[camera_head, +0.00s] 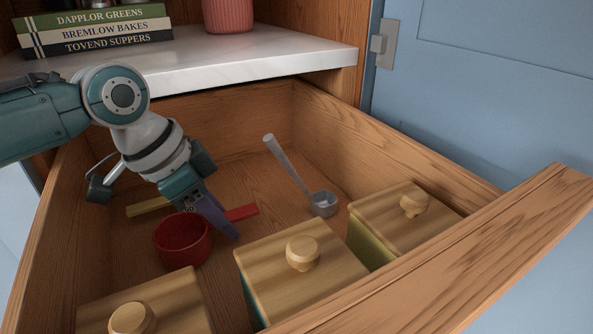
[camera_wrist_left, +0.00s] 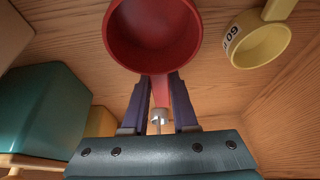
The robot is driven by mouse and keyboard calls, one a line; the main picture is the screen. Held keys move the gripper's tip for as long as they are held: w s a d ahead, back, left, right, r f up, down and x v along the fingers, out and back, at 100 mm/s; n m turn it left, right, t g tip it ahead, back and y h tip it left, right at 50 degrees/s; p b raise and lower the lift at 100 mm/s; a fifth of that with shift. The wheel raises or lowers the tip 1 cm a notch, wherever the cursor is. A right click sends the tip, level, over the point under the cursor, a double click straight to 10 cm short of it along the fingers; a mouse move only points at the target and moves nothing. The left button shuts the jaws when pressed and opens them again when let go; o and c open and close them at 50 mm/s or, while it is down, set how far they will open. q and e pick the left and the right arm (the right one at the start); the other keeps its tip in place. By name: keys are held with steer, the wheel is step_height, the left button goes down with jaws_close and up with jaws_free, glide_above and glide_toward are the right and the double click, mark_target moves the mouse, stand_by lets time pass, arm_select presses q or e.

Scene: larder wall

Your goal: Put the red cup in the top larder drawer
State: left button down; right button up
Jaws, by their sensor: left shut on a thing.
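The red cup (camera_head: 183,240) is a small round measuring cup with a flat red handle, inside the open wooden drawer (camera_head: 230,160). It is upright, low over the drawer floor; I cannot tell whether it touches it. My left gripper (camera_head: 222,224) reaches down into the drawer, shut on the handle, which shows on both sides of the purple fingers. In the left wrist view the red cup (camera_wrist_left: 155,35) lies beyond the fingertips, its handle between them. My right gripper is not in view.
A yellow cup (camera_wrist_left: 260,45) lies close by; its handle (camera_head: 148,206) shows in the head view. A metal scoop (camera_head: 323,203) rests to the right. Wooden-lidded canisters (camera_head: 300,254) line the drawer front. A marble shelf (camera_head: 250,55) overhangs the back.

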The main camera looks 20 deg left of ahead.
arm_select(q)
steer(key=shift+f, duration=0.35)
steer(key=shift+f, duration=0.1)
steer(key=shift+f, duration=0.15)
steer(key=c, duration=0.7)
jaws_free()
steer(key=shift+r, duration=0.4)
steer(key=shift+p+v, duration=2.6)
steer(key=shift+v, duration=3.25)
